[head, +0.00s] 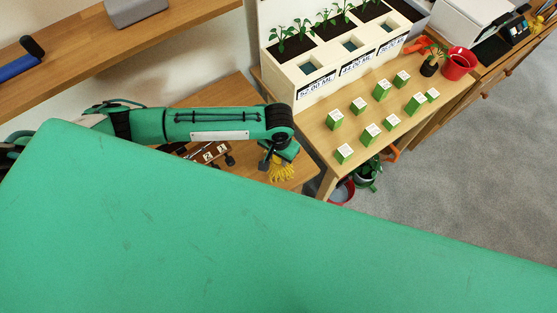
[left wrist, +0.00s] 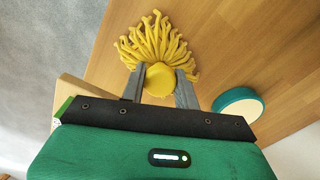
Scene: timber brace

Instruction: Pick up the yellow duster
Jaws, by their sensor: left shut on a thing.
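The yellow duster (head: 281,170) has a fringe of thick yellow strands and shows at the end of my left arm in the head view. In the left wrist view the duster (left wrist: 159,80) sits between the two grey fingers, its round yellow end at the fingertips and its strands fanning out beyond them. My left gripper (left wrist: 160,88) is shut on it, over a wooden surface. In the head view the left gripper (head: 278,158) is small and partly hidden by its own wrist. My right gripper is not in view.
A green-rimmed round thing (left wrist: 239,104) lies on the wood beside the gripper. The wooden table (head: 330,150) to the right holds a planter box (head: 325,85), several small green-and-white boxes (head: 359,105) and a red pot (head: 459,64). Grey floor (head: 460,170) is open beyond.

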